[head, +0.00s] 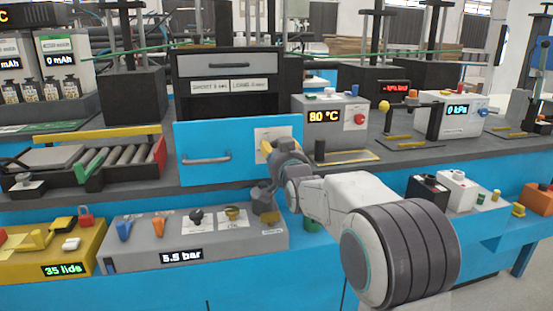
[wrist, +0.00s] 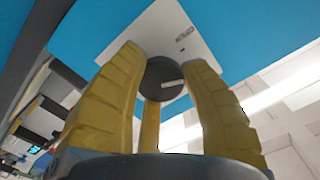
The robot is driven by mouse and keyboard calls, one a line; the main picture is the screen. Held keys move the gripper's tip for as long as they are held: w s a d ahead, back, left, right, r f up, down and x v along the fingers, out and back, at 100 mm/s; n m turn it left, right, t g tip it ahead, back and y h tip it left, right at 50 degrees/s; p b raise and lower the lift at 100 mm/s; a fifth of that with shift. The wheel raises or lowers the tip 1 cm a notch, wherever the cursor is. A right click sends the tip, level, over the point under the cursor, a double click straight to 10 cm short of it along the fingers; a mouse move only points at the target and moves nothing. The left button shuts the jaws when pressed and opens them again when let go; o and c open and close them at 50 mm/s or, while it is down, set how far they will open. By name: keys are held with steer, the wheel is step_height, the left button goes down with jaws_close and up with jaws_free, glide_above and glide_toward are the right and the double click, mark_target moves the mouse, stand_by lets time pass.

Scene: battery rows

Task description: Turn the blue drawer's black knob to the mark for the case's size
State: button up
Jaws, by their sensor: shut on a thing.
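The blue drawer (head: 225,135) has its front facing me below a black cabinet, with a grey bar handle (head: 207,160) on its left part. A pale plate (head: 284,133) sits on the drawer's right part, and it also shows in the wrist view (wrist: 185,15). The black knob (wrist: 164,82) is round, with a light line on its face. My gripper (wrist: 168,75) has its yellow fingers shut on the knob, one at each side. In the head view my gripper (head: 268,150) covers the knob. The plate's print is too small to read.
A grey box reading 80 °C (head: 350,108) stands right of the drawer. A grey panel reading 5.5 bar (head: 165,240) with small knobs lies below. A roller conveyor (head: 115,157) is at left.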

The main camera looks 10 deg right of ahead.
steer(key=m+b, duration=0.3)
steer(key=b, duration=0.2)
steer(key=shift+m, duration=0.3)
steer(key=shift+d+r+m+b, duration=0.1)
steer(key=shift+r+m+b, duration=0.05)
steer(key=shift+m+b, duration=0.65)
steer(key=shift+r+m+b, duration=0.15)
steer(key=shift+m+b, duration=0.55)
steer(key=shift+m, duration=0.2)
steer(key=shift+r, duration=0.1)
steer(key=o, duration=0.9)
steer(key=shift+s+d, duration=0.1)
steer(key=shift+c, duration=0.2)
steer(key=o, duration=0.3)
steer(key=shift+f, duration=0.25)
steer(key=shift+s, duration=6)
